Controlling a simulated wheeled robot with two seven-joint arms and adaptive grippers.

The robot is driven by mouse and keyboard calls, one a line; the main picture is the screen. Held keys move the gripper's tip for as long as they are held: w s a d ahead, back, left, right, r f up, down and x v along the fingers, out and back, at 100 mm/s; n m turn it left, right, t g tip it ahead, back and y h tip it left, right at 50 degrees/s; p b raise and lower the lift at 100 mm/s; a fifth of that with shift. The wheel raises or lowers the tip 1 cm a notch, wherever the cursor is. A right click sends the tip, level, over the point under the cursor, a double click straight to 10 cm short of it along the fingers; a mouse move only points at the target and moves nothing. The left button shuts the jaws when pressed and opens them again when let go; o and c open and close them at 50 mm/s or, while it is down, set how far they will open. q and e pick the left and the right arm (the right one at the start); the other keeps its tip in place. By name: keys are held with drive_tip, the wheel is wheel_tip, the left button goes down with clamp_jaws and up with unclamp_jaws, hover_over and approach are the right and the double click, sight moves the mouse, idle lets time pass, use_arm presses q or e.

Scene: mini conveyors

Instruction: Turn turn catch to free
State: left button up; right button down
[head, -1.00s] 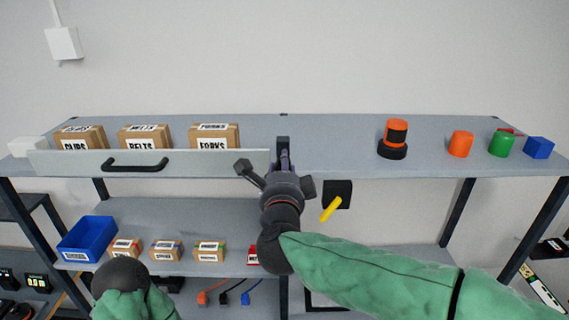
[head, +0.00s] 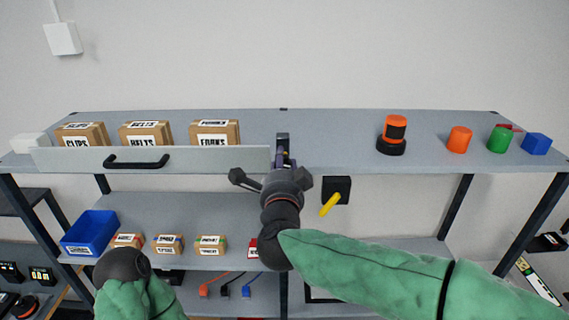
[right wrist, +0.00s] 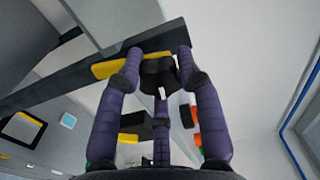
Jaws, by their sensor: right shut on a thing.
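The turn catch (head: 283,146) is a dark upright piece at the right end of a grey front panel (head: 215,160) on the top shelf's front edge. My right gripper (head: 282,166) is at the catch, mostly seen from behind. The knob's exact angle is hard to tell. My left arm shows at lower left in the head view only as a green sleeve and dark joint; its gripper is not seen.
The panel carries a black handle (head: 136,162); several labelled boxes (head: 214,133) stand behind it. A black plate with a yellow lever (head: 329,204) sits right of my gripper. A beacon (head: 393,134), coloured pieces and a blue bin (head: 90,232) are on the shelves.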

drive_tip(key=shift+a+r, duration=0.15)
drive_tip(key=shift+r, duration=0.05)
drive_tip(key=c, duration=0.9)
unclamp_jaws()
drive_tip(key=shift+o, duration=0.4)
drive_tip(key=shift+a+f, duration=0.2)
drive_tip(key=shift+a, duration=0.15)
drive_tip(key=shift+s+d, duration=0.15)
drive_tip(key=shift+d, duration=0.1)
drive_tip(key=s, duration=1.1)
drive_tip(key=shift+s+a, duration=0.2)
drive_tip(key=shift+s, duration=0.2)
